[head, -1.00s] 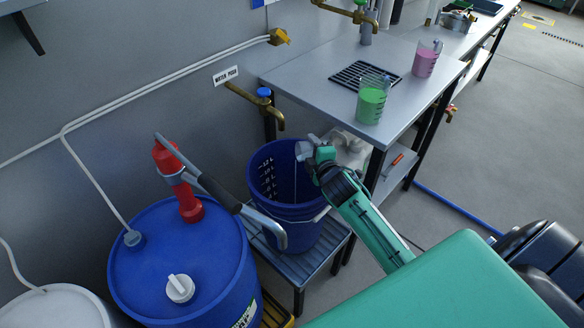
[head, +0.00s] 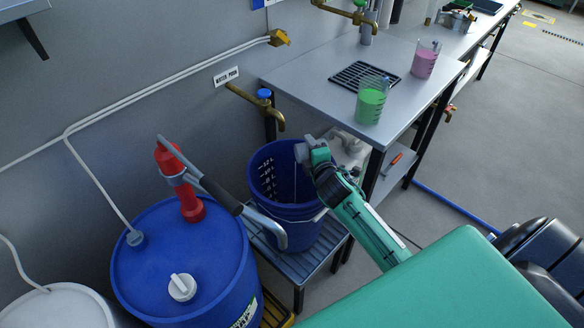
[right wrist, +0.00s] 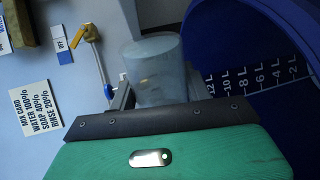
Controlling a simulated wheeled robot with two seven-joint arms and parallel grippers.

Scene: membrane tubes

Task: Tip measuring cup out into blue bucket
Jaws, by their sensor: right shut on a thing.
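My right gripper (head: 309,150) is over the rim of the blue bucket (head: 312,222), at its right far side in the head view. In the right wrist view it is shut on a clear, see-through measuring cup (right wrist: 152,72). The cup lies about on its side beside the bucket's inner wall (right wrist: 232,40), judging by the wall's litre marks. I see no coloured liquid in it. In the head view the cup is small and mostly hidden by the gripper. The bucket stands on a low slatted stand under a brass tap. My left gripper is out of view.
Cups of green liquid (head: 370,104) and pink liquid (head: 425,61) stand on the steel table (head: 320,90). A blue drum (head: 150,280) with a red pump (head: 178,180) stands left of the bucket, its spout close by. The brass tap (head: 262,105) hangs above the bucket's back.

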